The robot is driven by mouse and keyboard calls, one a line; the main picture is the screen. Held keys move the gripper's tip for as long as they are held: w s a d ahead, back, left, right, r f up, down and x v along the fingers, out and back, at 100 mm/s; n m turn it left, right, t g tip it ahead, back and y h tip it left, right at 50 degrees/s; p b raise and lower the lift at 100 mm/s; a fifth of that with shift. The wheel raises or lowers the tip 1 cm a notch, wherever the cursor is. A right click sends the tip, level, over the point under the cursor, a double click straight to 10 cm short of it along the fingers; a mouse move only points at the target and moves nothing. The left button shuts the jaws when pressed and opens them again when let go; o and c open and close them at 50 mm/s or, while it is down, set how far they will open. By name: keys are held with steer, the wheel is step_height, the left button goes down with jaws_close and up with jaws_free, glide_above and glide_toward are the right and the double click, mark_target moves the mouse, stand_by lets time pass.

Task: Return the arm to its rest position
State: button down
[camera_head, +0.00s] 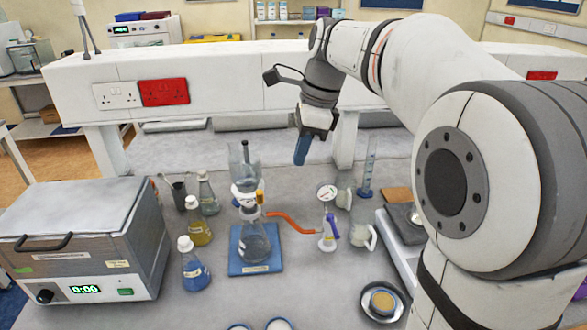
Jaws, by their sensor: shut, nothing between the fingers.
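My arm rises from the right side of the view and reaches over the bench toward the back. My gripper (303,150) hangs at the arm's end, pointing down, with its blue fingers together. It is shut and holds nothing. It is above the bench top, in front of the white raised shelf, and appears clear of the glassware below it.
A filter flask (255,243) stands on a blue mat (250,269), with an orange hose (291,221). A metal water bath (80,240) is at left, with several bottles beside it. A measuring cylinder (369,165) stands right of the gripper. A dish (383,301) sits in front.

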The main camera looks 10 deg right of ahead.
steer(key=shift+r, duration=0.3)
steer(key=shift+s, duration=0.1)
steer(key=s+d+f+n+t+h, duration=0.1)
steer(key=s+d+f+n, duration=0.2)
steer(key=s+f+n, duration=0.4)
steer(key=s+d+f+n+t+h, duration=0.1)
steer(key=s+d+f+n+t, duration=0.1)
steer(key=s+f+n, duration=0.5)
steer(key=s+d+n, duration=0.1)
steer(key=s+n, duration=0.3)
steer(key=s, duration=0.1)
steer(key=shift+d+n+h, duration=0.15)
steer(key=shift+n+h, duration=0.25)
